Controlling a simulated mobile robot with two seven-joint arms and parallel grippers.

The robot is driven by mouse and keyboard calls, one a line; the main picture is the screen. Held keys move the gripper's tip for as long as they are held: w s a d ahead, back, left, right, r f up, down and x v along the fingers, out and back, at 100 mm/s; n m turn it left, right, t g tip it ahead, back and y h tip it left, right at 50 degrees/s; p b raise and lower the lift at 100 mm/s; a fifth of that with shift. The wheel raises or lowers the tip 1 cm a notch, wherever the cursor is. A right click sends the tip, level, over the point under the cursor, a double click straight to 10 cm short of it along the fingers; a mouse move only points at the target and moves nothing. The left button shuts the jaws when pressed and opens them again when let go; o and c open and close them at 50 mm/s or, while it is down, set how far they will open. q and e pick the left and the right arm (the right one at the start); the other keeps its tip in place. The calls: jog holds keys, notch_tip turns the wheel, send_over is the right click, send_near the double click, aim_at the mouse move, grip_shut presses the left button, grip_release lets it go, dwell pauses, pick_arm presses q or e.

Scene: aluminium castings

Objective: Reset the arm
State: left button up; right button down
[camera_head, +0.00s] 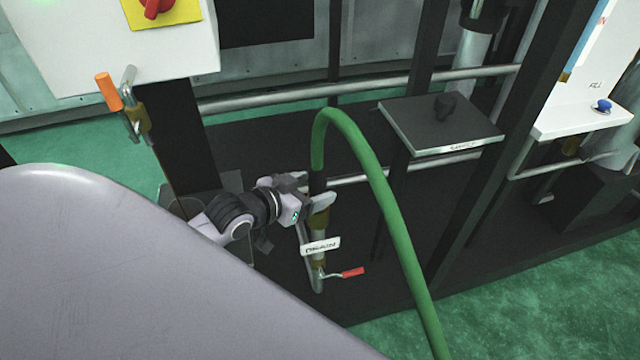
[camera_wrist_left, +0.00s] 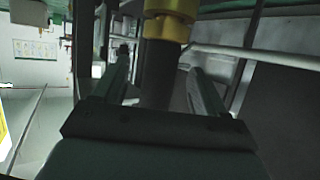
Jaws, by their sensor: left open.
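My left arm reaches in from the left in the head view, and my left gripper (camera_head: 318,200) is at the vertical pipe with the hose. In the left wrist view the jaws of the gripper (camera_wrist_left: 165,85) are apart. A dark hose end (camera_wrist_left: 155,92) and a brass fitting (camera_wrist_left: 167,28) stand between or just beyond them; I cannot tell whether either finger touches. The green hose (camera_head: 385,190) arches up from the dark end and runs down to the bottom edge. My right gripper is in neither view.
Below the gripper are a white tag (camera_head: 320,246) and a red-handled valve (camera_head: 352,272). An orange-handled valve (camera_head: 109,92) hangs at the upper left. A metal rail (camera_head: 270,100), a dark box with a knob (camera_head: 440,125) and a dark post (camera_head: 500,130) surround the hose.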

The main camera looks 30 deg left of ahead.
pick_arm(q)
jog(key=shift+v, duration=1.6)
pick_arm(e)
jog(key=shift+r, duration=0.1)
